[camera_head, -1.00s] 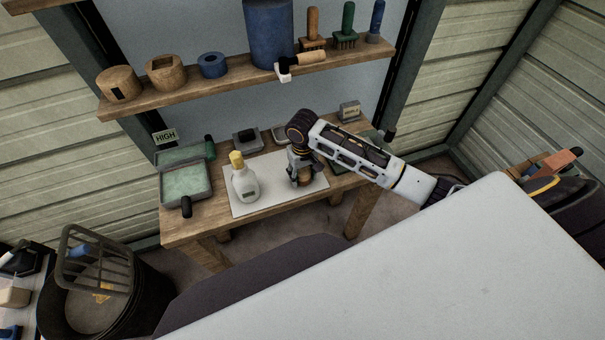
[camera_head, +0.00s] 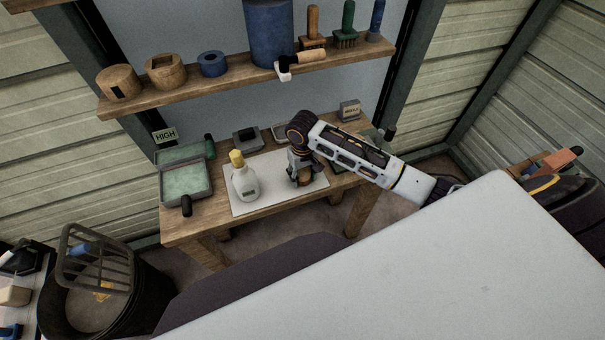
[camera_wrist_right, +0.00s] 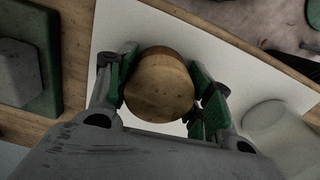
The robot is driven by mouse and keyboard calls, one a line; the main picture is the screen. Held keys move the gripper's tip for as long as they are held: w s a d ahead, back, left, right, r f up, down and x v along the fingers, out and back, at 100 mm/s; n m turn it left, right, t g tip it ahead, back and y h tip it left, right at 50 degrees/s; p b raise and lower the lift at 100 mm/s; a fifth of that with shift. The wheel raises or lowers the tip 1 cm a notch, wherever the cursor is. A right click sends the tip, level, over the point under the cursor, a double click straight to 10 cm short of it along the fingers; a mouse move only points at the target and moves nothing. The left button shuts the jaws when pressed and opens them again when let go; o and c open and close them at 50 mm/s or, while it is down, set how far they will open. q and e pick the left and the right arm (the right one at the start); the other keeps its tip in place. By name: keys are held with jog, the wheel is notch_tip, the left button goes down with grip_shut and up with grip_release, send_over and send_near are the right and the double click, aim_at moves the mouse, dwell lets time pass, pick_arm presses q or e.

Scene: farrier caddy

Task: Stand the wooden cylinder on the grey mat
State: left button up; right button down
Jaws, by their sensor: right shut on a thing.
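The wooden cylinder (camera_head: 305,181) is held between the fingers of my right gripper (camera_head: 303,176), over the right part of the pale grey mat (camera_head: 274,187). In the right wrist view the cylinder's round end face (camera_wrist_right: 160,88) points at the camera, and the green-padded fingers of the right gripper (camera_wrist_right: 160,85) close on both its sides. The cylinder looks roughly upright. I cannot tell if its lower end touches the mat (camera_wrist_right: 235,65). My left gripper is not in view.
A white bottle with a yellow cap (camera_head: 244,184) stands on the mat, left of the cylinder. A green-lined open case (camera_head: 186,182) lies at the table's left. A small grey box (camera_head: 247,138) is behind the mat. A shelf (camera_head: 230,88) holds several items above.

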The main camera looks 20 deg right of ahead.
aim_at(302, 171)
jog(key=c, duration=0.5)
grip_release()
jog(key=shift+r, duration=5.95)
